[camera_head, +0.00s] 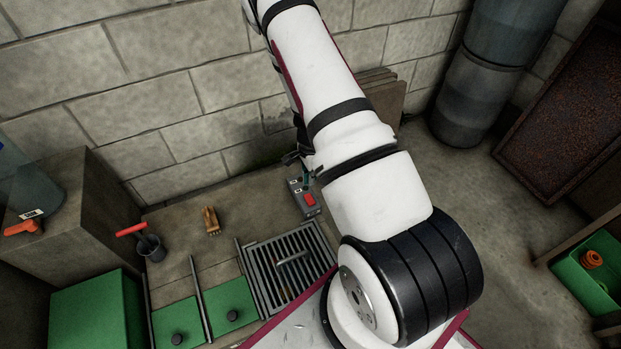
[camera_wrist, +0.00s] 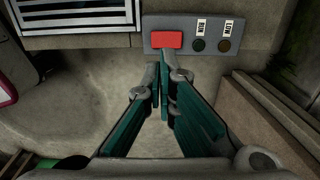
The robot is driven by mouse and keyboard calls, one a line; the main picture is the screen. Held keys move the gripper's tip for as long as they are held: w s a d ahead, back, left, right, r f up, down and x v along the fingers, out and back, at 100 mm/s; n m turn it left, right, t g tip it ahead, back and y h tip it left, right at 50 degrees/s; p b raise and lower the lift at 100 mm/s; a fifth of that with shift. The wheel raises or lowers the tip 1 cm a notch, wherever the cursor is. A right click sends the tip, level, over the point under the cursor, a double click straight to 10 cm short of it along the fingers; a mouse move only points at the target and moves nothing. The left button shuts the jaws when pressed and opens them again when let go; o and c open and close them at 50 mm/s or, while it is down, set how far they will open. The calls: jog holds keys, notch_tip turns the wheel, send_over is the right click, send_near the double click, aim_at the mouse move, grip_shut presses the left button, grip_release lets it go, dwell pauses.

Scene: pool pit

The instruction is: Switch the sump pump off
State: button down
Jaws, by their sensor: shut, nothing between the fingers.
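A small grey control box (camera_head: 297,187) with a red switch (camera_head: 309,200) lies on the ledge beside a floor grate. In the wrist view the box (camera_wrist: 213,43) shows the red switch (camera_wrist: 167,40) at its left. To its right are a dark green round lamp (camera_wrist: 198,45) and a brownish one (camera_wrist: 224,45), each under a small white label. My gripper (camera_wrist: 163,66) has teal fingers, shut and empty, with the tips just below the red switch in the picture. I cannot tell if they touch the box. In the head view my arm hides most of the gripper.
The metal grate (camera_head: 262,262) has a handle on it. A block wall (camera_head: 185,110) rises behind; a grey pipe (camera_head: 468,110) stands at right.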

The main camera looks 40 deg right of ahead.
aim_at(309, 198)
notch_tip(309, 198, down, 10)
jog(key=b, duration=0.4)
jog(key=shift+f, duration=0.15)
jog(key=shift+s+f+b, duration=0.1)
jog(key=shift+f+b, duration=0.15)
jog(key=shift+b, duration=0.05)
jog(key=shift+s, duration=0.1)
jog(key=shift+w+d+r+p, duration=0.1)
jog(key=shift+w+r+p, duration=0.05)
jog(key=shift+w+p, duration=0.2)
jog(key=shift+w+d+r+p, duration=0.1)
jog(key=shift+w+p, duration=0.15)
jog(key=shift+w, duration=0.2)
jog(key=shift+r, duration=0.1)
notch_tip(309, 198, up, 14)
jog(key=s+p, duration=0.2)
jog(key=p, duration=0.4)
jog(key=shift+a, duration=0.3)
